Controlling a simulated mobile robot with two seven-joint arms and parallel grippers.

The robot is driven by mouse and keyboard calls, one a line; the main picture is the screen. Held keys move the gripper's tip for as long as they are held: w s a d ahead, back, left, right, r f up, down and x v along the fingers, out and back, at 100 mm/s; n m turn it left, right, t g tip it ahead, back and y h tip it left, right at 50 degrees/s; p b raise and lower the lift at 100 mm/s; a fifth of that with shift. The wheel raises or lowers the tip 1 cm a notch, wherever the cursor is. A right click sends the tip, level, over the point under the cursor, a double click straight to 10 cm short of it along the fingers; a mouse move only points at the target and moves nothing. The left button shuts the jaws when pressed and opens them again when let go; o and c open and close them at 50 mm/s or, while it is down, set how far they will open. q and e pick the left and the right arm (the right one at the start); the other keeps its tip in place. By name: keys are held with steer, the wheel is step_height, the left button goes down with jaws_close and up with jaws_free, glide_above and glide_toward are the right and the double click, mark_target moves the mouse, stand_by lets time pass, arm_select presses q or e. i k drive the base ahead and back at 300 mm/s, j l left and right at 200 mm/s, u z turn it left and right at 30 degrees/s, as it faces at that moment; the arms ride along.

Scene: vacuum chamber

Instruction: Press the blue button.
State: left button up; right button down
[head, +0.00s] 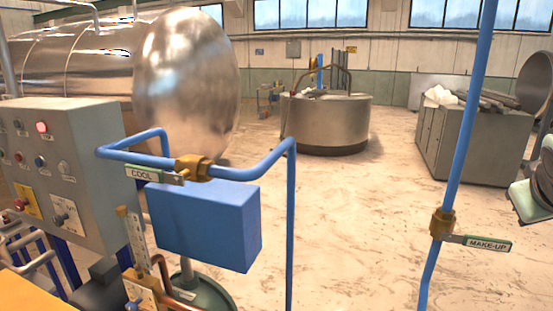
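The blue button (40,161) is a small round button on the front of a grey control panel (98,150) at the left of the head view. It sits in the middle of a row, between a red button (20,158) and a pale button (64,168). Nothing covers it. A red button or lamp (41,127) looks lit above it. I see neither my left nor my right gripper clearly in this view.
A blue pipe with a COOL valve (190,168) and a blue box (205,225) stand right of the panel. Another blue pipe has a MAKE-UP valve (442,224). A pale-and-dark part (535,195) at the right edge is unclear. Open floor lies between the pipes.

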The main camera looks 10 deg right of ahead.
mark_target(38, 161)
steer(key=k+j, duration=0.2)
steer(key=j, duration=0.15)
steer(key=k+j, duration=0.15)
steer(key=j, duration=0.2)
steer(key=k+j, duration=0.2)
steer(key=j, duration=0.2)
